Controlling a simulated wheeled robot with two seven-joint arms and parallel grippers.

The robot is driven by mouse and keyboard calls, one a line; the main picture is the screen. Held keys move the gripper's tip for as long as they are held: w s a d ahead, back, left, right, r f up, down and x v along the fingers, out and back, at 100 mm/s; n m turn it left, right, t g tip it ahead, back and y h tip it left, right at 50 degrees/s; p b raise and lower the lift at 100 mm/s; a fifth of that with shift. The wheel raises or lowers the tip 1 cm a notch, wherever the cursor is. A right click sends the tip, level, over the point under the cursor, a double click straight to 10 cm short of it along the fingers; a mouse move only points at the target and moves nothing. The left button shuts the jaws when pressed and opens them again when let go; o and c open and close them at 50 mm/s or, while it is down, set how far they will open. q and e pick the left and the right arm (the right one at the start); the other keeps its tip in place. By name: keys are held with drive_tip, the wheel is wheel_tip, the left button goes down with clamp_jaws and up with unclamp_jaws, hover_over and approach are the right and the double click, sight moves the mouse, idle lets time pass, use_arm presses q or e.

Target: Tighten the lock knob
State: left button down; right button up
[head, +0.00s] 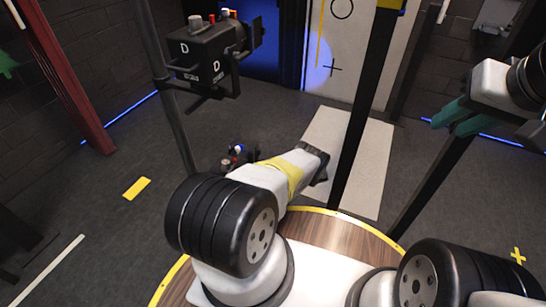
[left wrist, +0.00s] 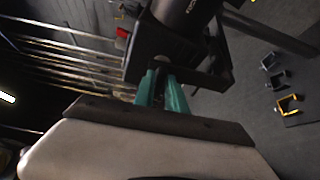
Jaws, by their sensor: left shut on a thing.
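In the left wrist view my left gripper (left wrist: 162,78) has its two teal fingers at the underside of a black device (left wrist: 150,45) with a bracket and a round barrel. The fingers are shut on a small dark knob (left wrist: 164,64), which they mostly hide; it appears to be the lock knob. I cannot see whether the knob is turned.
A black device marked D (head: 205,55) sits on a stand at upper left. A small device with coloured buttons (head: 238,153) shows partly behind my left arm. A dark post (head: 362,110) stands in the middle. In the left wrist view several small brackets (left wrist: 287,104) lie at the right.

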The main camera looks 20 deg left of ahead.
idle(0.4)
use_arm(q)
drive_tip(key=c, duration=1.5)
unclamp_jaws()
